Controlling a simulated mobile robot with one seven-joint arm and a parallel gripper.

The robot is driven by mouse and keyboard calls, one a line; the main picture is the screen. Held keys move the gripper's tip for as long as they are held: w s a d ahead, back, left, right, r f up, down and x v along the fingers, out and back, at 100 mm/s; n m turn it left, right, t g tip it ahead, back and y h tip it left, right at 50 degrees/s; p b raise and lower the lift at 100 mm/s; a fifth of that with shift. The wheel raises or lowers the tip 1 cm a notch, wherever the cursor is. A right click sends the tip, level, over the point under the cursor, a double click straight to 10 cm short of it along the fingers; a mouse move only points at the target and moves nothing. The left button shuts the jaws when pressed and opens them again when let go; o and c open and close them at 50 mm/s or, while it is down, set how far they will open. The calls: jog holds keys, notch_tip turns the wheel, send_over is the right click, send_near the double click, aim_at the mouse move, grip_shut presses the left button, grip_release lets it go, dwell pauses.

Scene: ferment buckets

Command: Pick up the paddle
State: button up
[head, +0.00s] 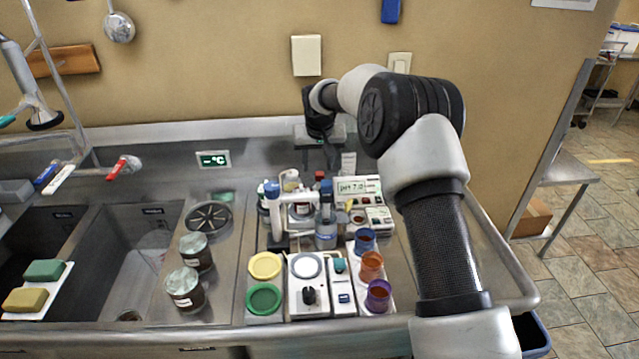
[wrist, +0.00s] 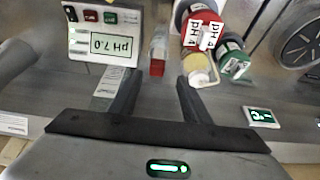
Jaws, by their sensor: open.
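I cannot make out a paddle for certain in either view. A brown wooden piece (head: 65,60) is against the wall at the upper left of the head view, far left of my gripper; I cannot tell what it is. My gripper (head: 330,153) points down over the back of the counter, behind the crowded bench items. In the wrist view my gripper (wrist: 155,87) has its two dark fingers apart with nothing between them. A small red-ended clear piece (wrist: 157,62) lies just beyond the fingertips.
A pH meter (head: 352,187), bottles and colored cups (head: 371,264) crowd the counter. Two lidded jars (head: 184,288) stand left, near the sink (head: 130,255). A ladle (head: 119,27) hangs on the wall. A temperature display (head: 213,159) is at the back. The counter's right end is clear.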

aim_at(320, 173)
jog(key=x, duration=0.3)
jog(key=p+x, duration=0.1)
jog(key=shift+d+f, duration=0.35)
jog(key=shift+f, duration=0.1)
jog(key=shift+w+f, duration=0.15)
jog(key=shift+f, duration=0.2)
grip_shut()
